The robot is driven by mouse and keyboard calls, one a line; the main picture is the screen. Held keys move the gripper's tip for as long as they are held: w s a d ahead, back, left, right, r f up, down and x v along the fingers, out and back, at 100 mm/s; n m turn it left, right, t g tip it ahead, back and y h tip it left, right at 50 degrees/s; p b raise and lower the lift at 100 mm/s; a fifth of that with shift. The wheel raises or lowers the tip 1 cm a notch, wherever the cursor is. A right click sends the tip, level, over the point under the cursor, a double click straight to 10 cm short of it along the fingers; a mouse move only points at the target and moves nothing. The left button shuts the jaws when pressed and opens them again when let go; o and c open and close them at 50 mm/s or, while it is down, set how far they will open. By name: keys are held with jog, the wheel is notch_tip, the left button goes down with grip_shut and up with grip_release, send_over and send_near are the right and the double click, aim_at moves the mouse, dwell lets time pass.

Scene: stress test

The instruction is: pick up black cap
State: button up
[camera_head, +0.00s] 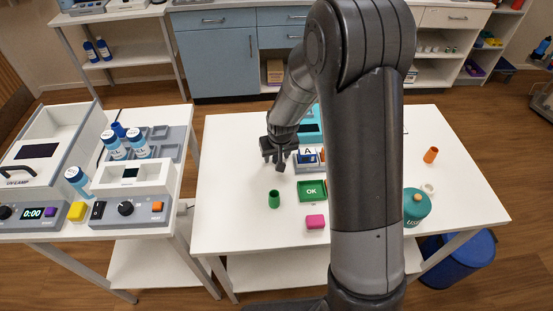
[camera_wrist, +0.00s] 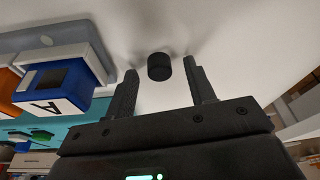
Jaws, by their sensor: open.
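The black cap (camera_wrist: 159,66) is a small dark cylinder on the white table top (camera_head: 240,222). In the wrist view it lies between the tips of my two fingers, with a gap on each side. My gripper (camera_head: 280,164) is open and empty, pointing down close above the table, and its fingers also show in the wrist view (camera_wrist: 160,75). In the head view the cap cannot be made out; my gripper seems to hide it.
A grey tray with a blue block marked A (camera_wrist: 55,88) stands close beside my gripper. A green cup (camera_head: 274,199), a green OK tray (camera_head: 312,190) and a pink block (camera_head: 316,222) stand nearer the front. The table left of my gripper is clear.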

jog(key=shift+f, duration=0.15)
jog(key=shift+c, duration=0.4)
jog(key=c, duration=1)
